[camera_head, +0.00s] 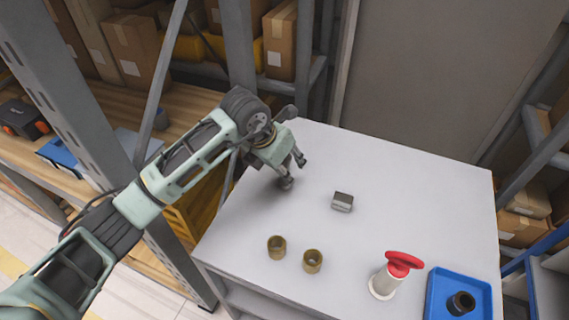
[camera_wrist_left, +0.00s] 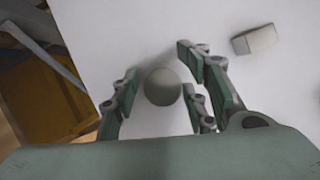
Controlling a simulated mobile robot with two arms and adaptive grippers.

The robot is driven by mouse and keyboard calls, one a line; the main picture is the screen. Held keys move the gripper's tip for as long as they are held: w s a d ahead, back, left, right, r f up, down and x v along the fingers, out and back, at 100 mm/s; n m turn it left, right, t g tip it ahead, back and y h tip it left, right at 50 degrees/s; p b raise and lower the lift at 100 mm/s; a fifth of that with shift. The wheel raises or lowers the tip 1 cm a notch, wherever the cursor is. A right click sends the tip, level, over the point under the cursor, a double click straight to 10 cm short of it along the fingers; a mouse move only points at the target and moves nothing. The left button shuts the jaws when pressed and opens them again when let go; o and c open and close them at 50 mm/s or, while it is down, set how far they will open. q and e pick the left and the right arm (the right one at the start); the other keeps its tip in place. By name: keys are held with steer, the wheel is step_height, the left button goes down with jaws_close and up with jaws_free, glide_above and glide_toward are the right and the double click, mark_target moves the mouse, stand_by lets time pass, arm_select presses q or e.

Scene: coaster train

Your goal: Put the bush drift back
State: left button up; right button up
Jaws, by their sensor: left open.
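A round grey thing, seen end-on, lies between the fingers of my left gripper in the left wrist view (camera_wrist_left: 163,87); it looks like the top of the bush drift. In the head view a dark rounded piece (camera_head: 287,184) shows low beside the fingers, probably the same thing standing on the table. My left gripper (camera_head: 291,168) is open and points down over the far left part of the white table (camera_head: 370,165). Its fingers are spread on both sides of the round thing, and I cannot tell whether they touch it. My right gripper is not in view.
A small grey block (camera_head: 342,201) lies right of the gripper. Two brass bushes (camera_head: 276,247) (camera_head: 312,261) stand near the front edge. A red-handled tool with a white base (camera_head: 388,278) stands beside a blue tray (camera_head: 438,299) holding a dark ring (camera_head: 461,303). Metal shelving borders the table's left.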

arm_select(q)
steer(key=shift+r, duration=0.25)
steer(key=shift+a+r, duration=0.1)
steer(key=shift+r, duration=0.25)
steer(key=b+v, duration=0.2)
steer(key=v, duration=0.9)
steer(key=shift+s, duration=0.15)
stand_by(0.6)
